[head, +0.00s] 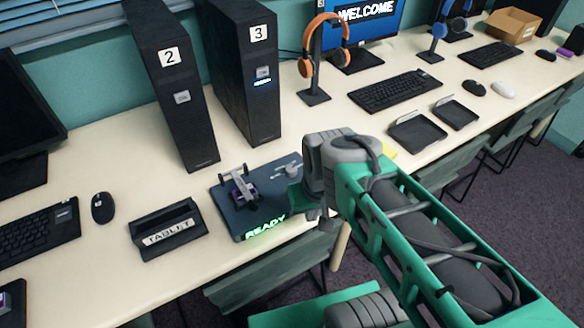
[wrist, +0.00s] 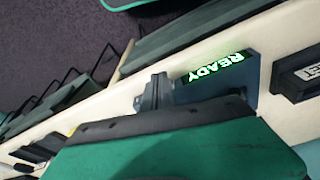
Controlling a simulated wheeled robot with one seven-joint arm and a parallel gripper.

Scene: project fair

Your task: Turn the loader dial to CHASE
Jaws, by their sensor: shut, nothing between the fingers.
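The loader (head: 225,205) is a dark flat panel at the table's front edge, with a lit green READY sign (head: 266,228) that also shows in the wrist view (wrist: 217,68). A bracket with a purple piece (head: 242,188) stands on its left half. A small grey dial (head: 288,170) is at its upper right, partly beside my arm; its labels and pointer are too small to read. My gripper (wrist: 152,92) is shut and empty, close to the loader's side in the wrist view. In the head view my wrist largely hides it. Contact with the dial cannot be told.
A tablet stand (head: 167,230) and a mouse (head: 103,208) lie left of the loader. Towers 2 (head: 172,90) and 3 (head: 245,75) stand behind it. An orange headset (head: 325,45) on a stand, a keyboard (head: 395,91) and trays (head: 417,132) are to the right.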

